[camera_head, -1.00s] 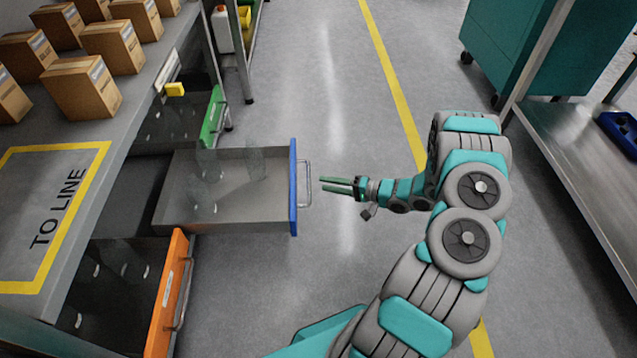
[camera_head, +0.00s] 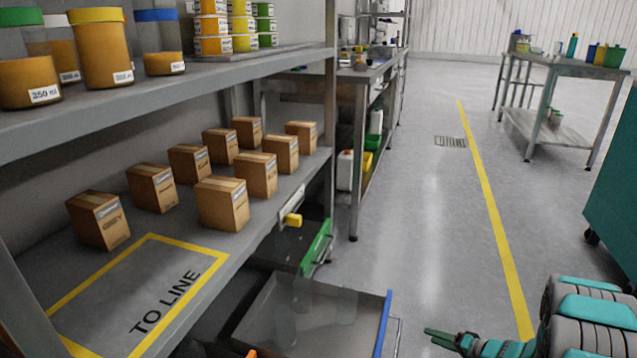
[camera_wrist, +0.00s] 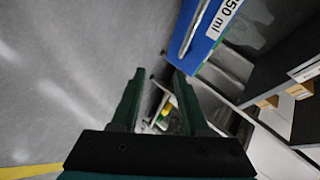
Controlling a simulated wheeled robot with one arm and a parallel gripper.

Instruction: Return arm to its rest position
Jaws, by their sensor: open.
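My gripper (camera_head: 447,338) shows at the bottom right of the head view, with part of my arm behind it. It is open and empty, to the right of the blue-fronted drawer (camera_head: 384,325) and apart from it. In the wrist view the two dark green fingers of my gripper (camera_wrist: 158,95) stand apart with nothing between them. The drawer's blue front (camera_wrist: 205,40) with a "50 ml" label and a handle is at the top of that view. The drawer is pulled out, and clear containers (camera_head: 301,294) stand in it.
A bench (camera_head: 235,262) marked "TO LINE" holds several cardboard boxes (camera_head: 222,203). A green-fronted drawer (camera_head: 316,247) is partly out beyond the blue one. A teal cabinet (camera_head: 615,190) stands at the right. The grey floor along the yellow line (camera_head: 490,210) is clear.

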